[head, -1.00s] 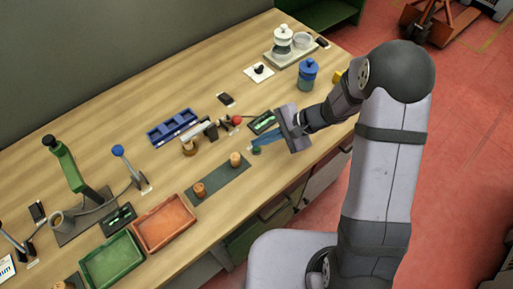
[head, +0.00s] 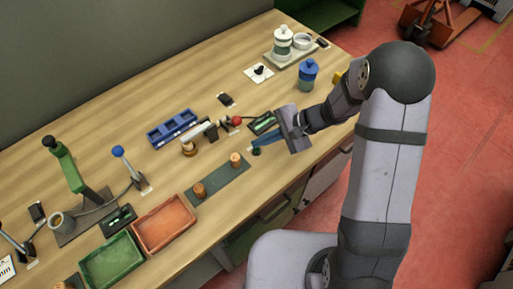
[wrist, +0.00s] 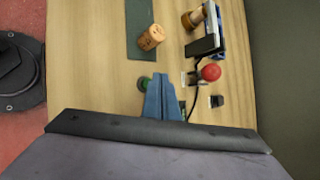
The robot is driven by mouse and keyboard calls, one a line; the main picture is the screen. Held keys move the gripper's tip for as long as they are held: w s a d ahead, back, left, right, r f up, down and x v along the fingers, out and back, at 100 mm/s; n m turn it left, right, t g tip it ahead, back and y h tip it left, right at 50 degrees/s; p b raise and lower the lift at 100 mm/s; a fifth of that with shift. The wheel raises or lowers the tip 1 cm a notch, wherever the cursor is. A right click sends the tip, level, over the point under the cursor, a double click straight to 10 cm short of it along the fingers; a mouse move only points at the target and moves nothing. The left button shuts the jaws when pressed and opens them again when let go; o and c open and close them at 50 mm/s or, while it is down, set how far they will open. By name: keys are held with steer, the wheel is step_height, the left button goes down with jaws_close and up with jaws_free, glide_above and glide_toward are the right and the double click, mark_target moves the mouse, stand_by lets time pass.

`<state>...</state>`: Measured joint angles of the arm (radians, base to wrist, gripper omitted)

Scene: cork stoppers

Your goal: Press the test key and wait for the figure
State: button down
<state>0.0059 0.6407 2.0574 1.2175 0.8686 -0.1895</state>
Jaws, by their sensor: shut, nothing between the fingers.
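A round green button (head: 256,151), which looks like the test key, sits on the bench near the right end of the dark mat. In the wrist view the button (wrist: 144,83) shows just left of my fingertips, partly hidden by them. My gripper (head: 253,146) has its blue fingers shut and empty, pointing down at the button; in the wrist view the fingertips (wrist: 162,78) are together. I cannot tell whether they touch it. A dark display unit (head: 262,122) with a pale green screen stands just behind the fingers; any figure on it is too small to read.
Corks (head: 235,160) stand on the dark mat (head: 216,180). A red-knobbed device (head: 236,121) and blue tray (head: 172,128) lie behind. Orange (head: 164,222) and green (head: 113,262) trays are front left. A blue jar (head: 308,74) stands at the right.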

steer(key=shift+f+b, duration=0.85)
steer(key=shift+b, duration=0.15)
stand_by(1.5)
steer(key=shift+r, duration=0.15)
steer(key=shift+r+p, duration=0.6)
steer(key=shift+r, duration=0.1)
stand_by(0.3)
step_height(320, 180, up, 5)
steer(key=p, duration=0.3)
steer(key=shift+p, duration=0.3)
stand_by(0.7)
